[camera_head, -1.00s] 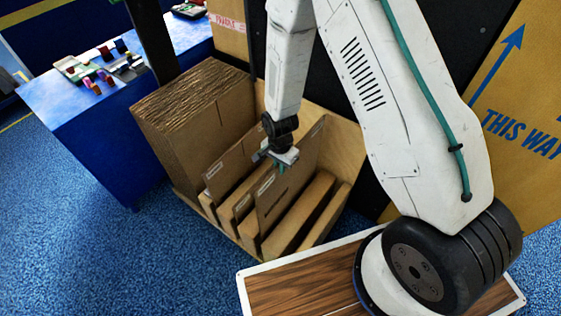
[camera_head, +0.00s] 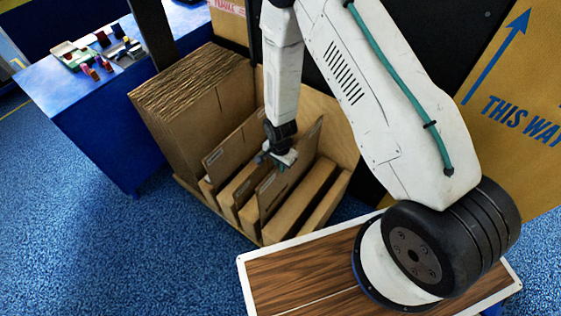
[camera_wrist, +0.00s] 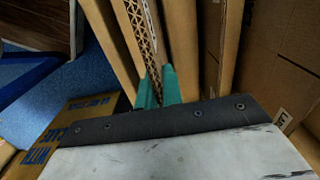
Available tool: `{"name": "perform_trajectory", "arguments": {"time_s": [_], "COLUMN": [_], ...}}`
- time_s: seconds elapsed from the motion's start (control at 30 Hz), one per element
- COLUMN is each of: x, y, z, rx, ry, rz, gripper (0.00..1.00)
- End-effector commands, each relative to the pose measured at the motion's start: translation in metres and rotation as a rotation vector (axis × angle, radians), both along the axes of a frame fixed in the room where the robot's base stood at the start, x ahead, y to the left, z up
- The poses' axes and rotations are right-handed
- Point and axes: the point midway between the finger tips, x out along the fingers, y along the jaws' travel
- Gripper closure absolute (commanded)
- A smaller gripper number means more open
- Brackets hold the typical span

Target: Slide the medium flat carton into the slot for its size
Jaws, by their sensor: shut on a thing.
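My gripper (camera_head: 280,160) is shut on the top edge of a flat brown carton (camera_head: 284,186). The carton stands upright, its lower part down between wooden dividers of the slotted rack (camera_head: 312,206). In the wrist view my teal fingertips (camera_wrist: 159,90) pinch the carton's corrugated edge (camera_wrist: 138,24). The carton's bottom is hidden by the dividers, so I cannot tell whether it touches the slot floor. Another flat carton (camera_head: 228,146) with a white label stands in a slot to the left.
A thick stack of brown cartons (camera_head: 186,118) stands at the rack's left. A blue table (camera_head: 95,120) with small items is at the far left. A large box with a blue arrow (camera_head: 515,110) is at right. Blue floor is open in front of the rack.

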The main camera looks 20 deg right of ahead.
Motion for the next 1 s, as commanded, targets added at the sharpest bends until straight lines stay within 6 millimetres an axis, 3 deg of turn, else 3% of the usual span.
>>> {"name": "perform_trajectory", "arguments": {"time_s": [1.0], "x": [0.0], "y": [0.0], "z": [-0.081], "rx": [-0.001], "ry": [0.001], "rz": [-0.001], "gripper": [1.0]}}
